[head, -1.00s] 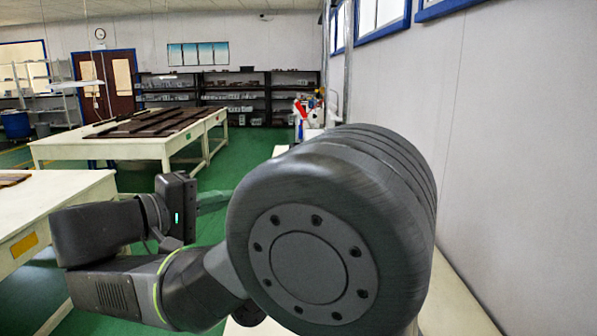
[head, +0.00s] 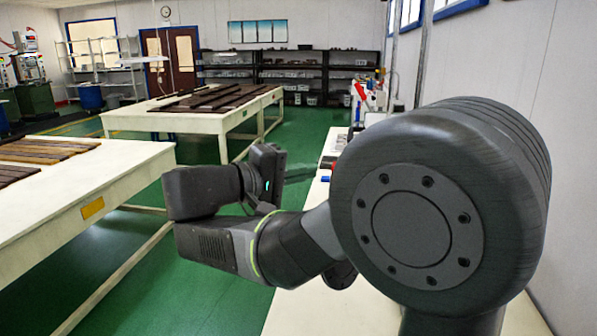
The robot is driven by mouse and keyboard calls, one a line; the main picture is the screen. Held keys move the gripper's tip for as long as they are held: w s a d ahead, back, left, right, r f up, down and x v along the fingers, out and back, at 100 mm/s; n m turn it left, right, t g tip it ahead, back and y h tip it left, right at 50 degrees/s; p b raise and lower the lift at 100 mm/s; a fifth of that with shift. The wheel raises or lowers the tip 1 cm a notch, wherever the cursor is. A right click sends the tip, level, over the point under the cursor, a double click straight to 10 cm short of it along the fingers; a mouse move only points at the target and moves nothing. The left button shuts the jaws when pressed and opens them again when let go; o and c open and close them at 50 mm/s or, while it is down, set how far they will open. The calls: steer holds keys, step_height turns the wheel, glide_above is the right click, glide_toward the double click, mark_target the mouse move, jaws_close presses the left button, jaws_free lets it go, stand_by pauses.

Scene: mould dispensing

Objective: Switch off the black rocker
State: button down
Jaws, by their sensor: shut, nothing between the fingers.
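My gripper (head: 300,173) shows in the head view left of my big shoulder joint. It points right, toward the near edge of the white bench along the right wall. Its thin fingers appear closed and empty, in side view. I cannot make out a black rocker. Small dark and red items (head: 327,166) sit on the bench just beyond the fingertips, too small to identify. My own arm hides much of the bench.
The white bench (head: 300,312) runs along the right wall. Green floor (head: 190,275) is clear between tables and bench. Dark shelves (head: 290,72) line the back wall.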

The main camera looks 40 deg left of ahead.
steer(key=w+d+f+p, duration=0.1)
steer(key=w+d, duration=0.4)
steer(key=w, duration=0.2)
steer(key=shift+w, duration=0.3)
steer(key=shift+d+f, duration=0.1)
steer(key=shift+f, duration=0.05)
steer(key=shift+w+d+f+n+t+b, duration=0.15)
steer(key=shift+n+t+b, duration=0.15)
steer(key=shift+t+b, duration=0.15)
